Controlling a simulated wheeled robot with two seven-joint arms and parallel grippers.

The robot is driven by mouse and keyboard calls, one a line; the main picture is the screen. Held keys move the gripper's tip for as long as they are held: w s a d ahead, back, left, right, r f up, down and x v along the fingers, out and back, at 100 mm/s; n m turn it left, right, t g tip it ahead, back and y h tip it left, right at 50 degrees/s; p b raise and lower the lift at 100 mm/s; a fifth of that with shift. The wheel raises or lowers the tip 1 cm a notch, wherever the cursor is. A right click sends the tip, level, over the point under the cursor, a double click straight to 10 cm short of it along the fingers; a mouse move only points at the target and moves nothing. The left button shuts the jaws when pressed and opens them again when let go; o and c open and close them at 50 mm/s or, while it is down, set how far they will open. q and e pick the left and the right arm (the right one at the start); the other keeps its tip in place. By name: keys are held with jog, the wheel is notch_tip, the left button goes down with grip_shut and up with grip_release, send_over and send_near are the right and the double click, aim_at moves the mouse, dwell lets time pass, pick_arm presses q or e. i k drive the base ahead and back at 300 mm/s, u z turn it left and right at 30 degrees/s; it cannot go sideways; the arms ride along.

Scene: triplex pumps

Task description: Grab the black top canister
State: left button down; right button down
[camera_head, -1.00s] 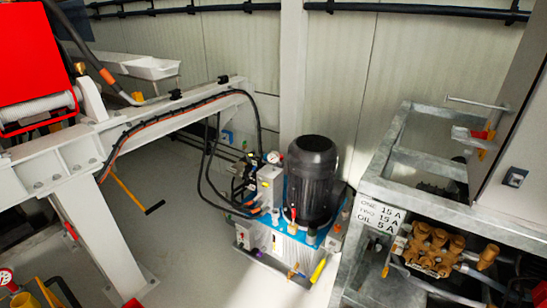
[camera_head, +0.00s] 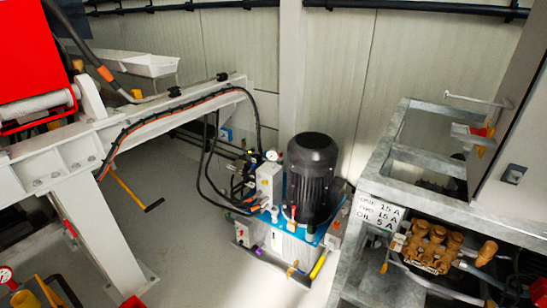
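The black top canister (camera_head: 312,180) is a dark, ribbed cylinder with a rounded cap. It stands upright on the blue top plate (camera_head: 318,238) of a grey tank unit (camera_head: 285,252), in the middle of the head view. A grey box (camera_head: 269,183), a round gauge and black hoses sit at its left side. Neither of my grippers is in view, and nothing touches the canister's top.
A white steel beam frame (camera_head: 140,135) with cables runs along the left. A galvanised frame (camera_head: 385,165) holding a brass pump (camera_head: 432,248) stands close on the right. A wall is behind.

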aim_at(312, 223)
jog(key=u, duration=1.2)
jog(key=i, duration=0.7)
jog(key=z, duration=2.8)
